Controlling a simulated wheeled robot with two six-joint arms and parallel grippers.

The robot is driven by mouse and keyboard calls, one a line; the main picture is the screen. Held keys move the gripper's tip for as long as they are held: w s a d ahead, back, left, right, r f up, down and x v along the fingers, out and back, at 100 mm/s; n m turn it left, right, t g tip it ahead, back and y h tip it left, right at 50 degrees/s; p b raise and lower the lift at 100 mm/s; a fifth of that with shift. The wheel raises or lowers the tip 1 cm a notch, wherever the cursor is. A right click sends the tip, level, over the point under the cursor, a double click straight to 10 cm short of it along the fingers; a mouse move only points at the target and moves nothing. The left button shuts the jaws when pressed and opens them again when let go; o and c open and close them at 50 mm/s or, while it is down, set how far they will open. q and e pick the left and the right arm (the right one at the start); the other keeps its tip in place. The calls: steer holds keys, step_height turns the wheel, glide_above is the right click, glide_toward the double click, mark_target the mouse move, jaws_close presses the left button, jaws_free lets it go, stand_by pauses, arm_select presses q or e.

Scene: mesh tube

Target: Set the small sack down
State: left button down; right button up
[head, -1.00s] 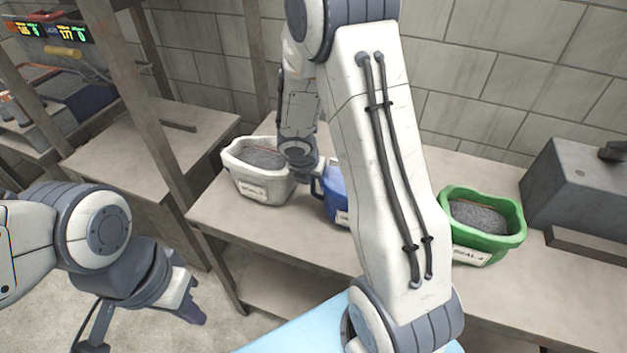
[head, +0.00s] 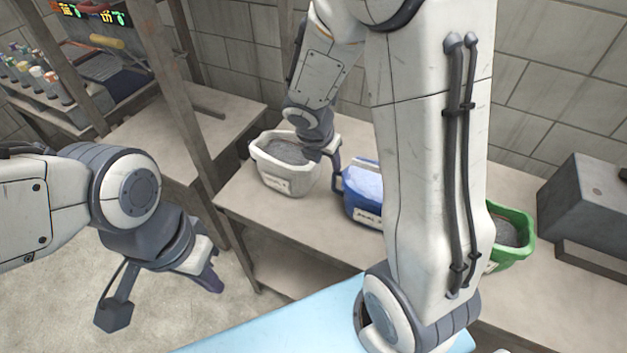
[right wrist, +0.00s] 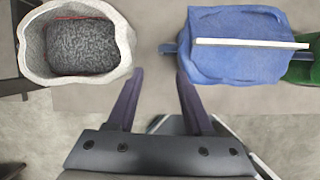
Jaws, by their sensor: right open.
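I cannot make out a small sack for certain in either view. My right gripper (right wrist: 160,74) is open and empty in the right wrist view, its two dark fingers apart between a white tub (right wrist: 82,75) and a blue tub (right wrist: 235,60). In the head view this gripper (head: 334,160) hangs beside the right rim of the white tub (head: 280,185). The blue tub (head: 352,204) there has a handle and pale blue contents or cover, partly hidden by my right arm. My left gripper (head: 212,282) hangs over the floor; its fingers overlap.
The tubs stand on a bench (head: 245,205) along a block wall. The white tub holds grey grains. A green tub (head: 515,233) is partly behind my right arm, with a grey metal box (head: 590,210) further right. A shelf rack stands at left. A light blue surface (head: 290,330) lies in front.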

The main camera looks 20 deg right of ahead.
steer(key=s+a+r+m+g+y, duration=0.1)
steer(key=s+a+r+m, duration=0.3)
steer(key=s+a+m, duration=0.5)
steer(key=s+a+r+m+g+y, duration=0.1)
steer(key=s+a+r+m+y, duration=0.2)
steer(key=s+a+m, duration=0.6)
steer(key=s+a+r, duration=0.1)
steer(key=s, duration=0.3)
steer(key=shift+g, duration=0.4)
steer(key=shift+r, duration=0.1)
